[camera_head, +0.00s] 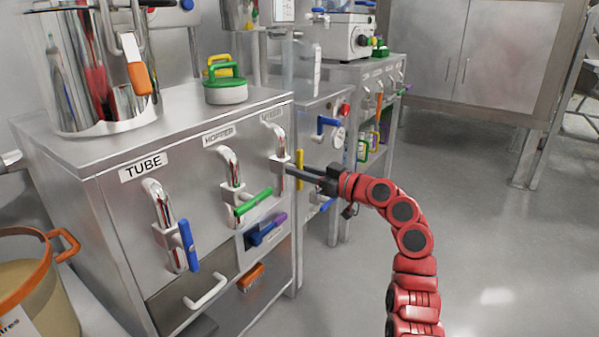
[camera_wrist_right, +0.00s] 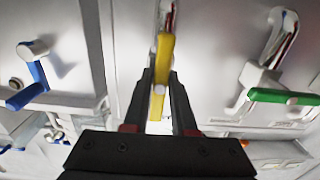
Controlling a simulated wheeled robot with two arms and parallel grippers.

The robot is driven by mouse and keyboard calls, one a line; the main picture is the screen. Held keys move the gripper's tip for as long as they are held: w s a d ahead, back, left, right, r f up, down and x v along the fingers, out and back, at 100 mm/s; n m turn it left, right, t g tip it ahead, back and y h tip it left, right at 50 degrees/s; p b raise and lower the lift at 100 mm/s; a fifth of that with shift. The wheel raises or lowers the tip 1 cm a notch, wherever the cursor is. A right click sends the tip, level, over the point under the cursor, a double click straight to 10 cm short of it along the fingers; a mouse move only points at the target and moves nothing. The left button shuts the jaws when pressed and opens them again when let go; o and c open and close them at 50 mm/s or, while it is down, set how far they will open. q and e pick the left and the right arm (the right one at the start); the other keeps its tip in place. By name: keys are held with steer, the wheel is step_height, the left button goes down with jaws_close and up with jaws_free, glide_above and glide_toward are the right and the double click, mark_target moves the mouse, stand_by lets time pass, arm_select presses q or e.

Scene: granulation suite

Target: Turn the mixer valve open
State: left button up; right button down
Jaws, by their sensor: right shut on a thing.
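The mixer valve is the rightmost of three bent metal pipes on the steel cabinet front, under a partly readable label (camera_head: 271,115). Its yellow handle (camera_head: 299,163) stands roughly upright beside the pipe (camera_head: 276,142). My right gripper (camera_head: 296,173) reaches in from the right and is shut on this handle. My left gripper is not in view.
The hopper valve's green handle (camera_head: 253,202) points sideways; the tube valve's blue handle (camera_head: 188,246) hangs down. A neighbouring cabinet has another blue handle (camera_head: 327,122). A drawer handle (camera_head: 206,291) juts out low. The floor to the right is clear.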

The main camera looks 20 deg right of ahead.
steer(key=c, duration=0.7)
jaws_free()
